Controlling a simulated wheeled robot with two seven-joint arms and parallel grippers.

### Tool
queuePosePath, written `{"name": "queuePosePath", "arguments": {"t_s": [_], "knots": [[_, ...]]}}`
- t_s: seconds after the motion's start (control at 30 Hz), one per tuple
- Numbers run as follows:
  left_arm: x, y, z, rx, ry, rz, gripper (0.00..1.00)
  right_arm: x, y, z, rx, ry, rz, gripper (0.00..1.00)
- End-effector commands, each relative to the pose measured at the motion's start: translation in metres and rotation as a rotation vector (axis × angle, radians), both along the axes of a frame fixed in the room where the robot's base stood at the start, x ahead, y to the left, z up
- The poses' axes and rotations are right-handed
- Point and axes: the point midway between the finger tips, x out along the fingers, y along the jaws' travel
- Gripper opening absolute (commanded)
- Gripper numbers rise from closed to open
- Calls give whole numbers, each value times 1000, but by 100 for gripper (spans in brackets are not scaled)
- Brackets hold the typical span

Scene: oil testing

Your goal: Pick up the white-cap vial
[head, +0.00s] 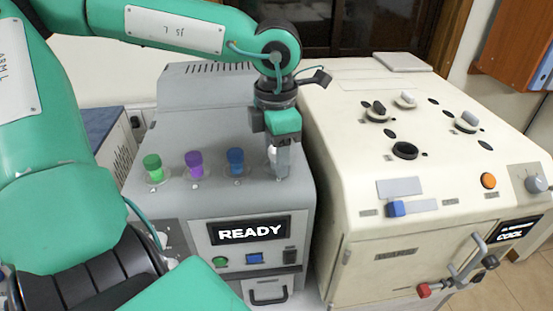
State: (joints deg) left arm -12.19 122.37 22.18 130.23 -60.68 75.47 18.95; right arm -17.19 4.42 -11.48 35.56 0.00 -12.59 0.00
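The white-cap vial (272,156) is at the right end of a row of vials on the grey machine's top. Only a sliver of its white cap shows; my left gripper hides most of it. My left gripper (281,160) points down right at this vial, its fingers beside and in front of the cap. Whether the fingers touch or grip it cannot be told. My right gripper is not in view.
Green-cap (153,164), purple-cap (194,161) and blue-cap (236,160) vials stand left of my gripper. The grey machine (205,95) has a READY display (249,231). A cream machine (345,115) with knobs stands close on the right.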

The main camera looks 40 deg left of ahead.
Motion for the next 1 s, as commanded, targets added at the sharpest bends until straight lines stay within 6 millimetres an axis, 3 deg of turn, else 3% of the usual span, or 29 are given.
{"name": "queuePosePath", "arguments": {"t_s": [0.03, 0.2, 0.67, 0.87, 1.0], "knots": [[0, 0, 0, 0, 0, 0, 39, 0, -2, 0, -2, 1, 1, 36], [0, 0, 0, 0, 0, 0, 6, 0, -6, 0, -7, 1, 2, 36], [1, 0, 9, 3, -1, 1, 5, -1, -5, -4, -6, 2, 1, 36], [1, 0, 37, 3, -5, 2, 5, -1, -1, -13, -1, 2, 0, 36], [1, 0, 70, 3, -6, 2, 5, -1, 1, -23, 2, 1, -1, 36]]}}
